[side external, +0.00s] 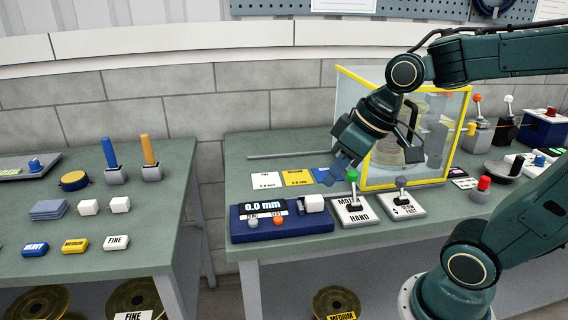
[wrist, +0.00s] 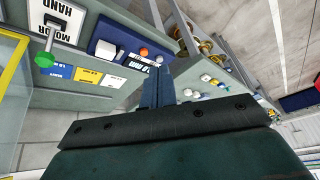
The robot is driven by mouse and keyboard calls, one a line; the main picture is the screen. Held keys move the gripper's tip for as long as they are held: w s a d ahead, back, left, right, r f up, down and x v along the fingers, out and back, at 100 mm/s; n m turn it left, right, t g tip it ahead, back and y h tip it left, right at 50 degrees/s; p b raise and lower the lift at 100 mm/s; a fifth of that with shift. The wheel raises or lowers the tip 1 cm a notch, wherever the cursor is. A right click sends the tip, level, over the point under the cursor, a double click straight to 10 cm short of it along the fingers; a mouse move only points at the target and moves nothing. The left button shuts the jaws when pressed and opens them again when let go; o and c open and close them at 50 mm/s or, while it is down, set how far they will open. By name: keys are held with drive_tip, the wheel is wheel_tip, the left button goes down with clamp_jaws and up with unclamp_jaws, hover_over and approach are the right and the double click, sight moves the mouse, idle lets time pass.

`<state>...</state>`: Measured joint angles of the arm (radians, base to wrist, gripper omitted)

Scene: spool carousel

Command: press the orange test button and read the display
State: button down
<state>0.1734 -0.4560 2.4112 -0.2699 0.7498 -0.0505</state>
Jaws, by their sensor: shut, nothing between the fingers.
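The orange test button (side external: 278,220) sits on the front of a dark blue gauge box (side external: 300,226), beside a grey button (side external: 253,223). The display (side external: 264,207) above the buttons reads 0.0 mm. My gripper (side external: 331,180) is shut and empty, above and to the right of the display, apart from the box. In the wrist view, the orange button (wrist: 144,51) shows just beyond my fingertips (wrist: 158,72). The display there is upside down and partly hidden by the fingers.
A green-knobbed lever (side external: 352,176) stands close beside my gripper, with a grey-knobbed lever (side external: 402,183) to its right. A yellow-framed clear guard (side external: 468,118) stands behind them. White, yellow and blue cards lie behind the box. A gap separates the two benches.

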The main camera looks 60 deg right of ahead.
drive_tip(key=w+f+y, duration=0.2)
drive_tip(key=w+f, duration=0.1)
drive_tip(key=w, duration=0.4)
drive_tip(key=y, duration=0.4)
hover_over(278, 220)
drive_tip(key=d, duration=0.2)
drive_tip(key=shift+s+a+f+t, duration=0.1)
drive_tip(key=shift+a+f+t, duration=0.1)
drive_tip(key=shift+f, duration=0.55)
drive_tip(key=shift+s+a+f+t, duration=0.1)
drive_tip(key=shift+f+t, duration=0.1)
drive_tip(key=shift+f, duration=0.55)
drive_tip(key=shift+f, duration=0.15)
drive_tip(key=shift+f, duration=4.25)
drive_tip(key=shift+f, duration=0.95)
drive_tip(key=shift+r, duration=0.95)
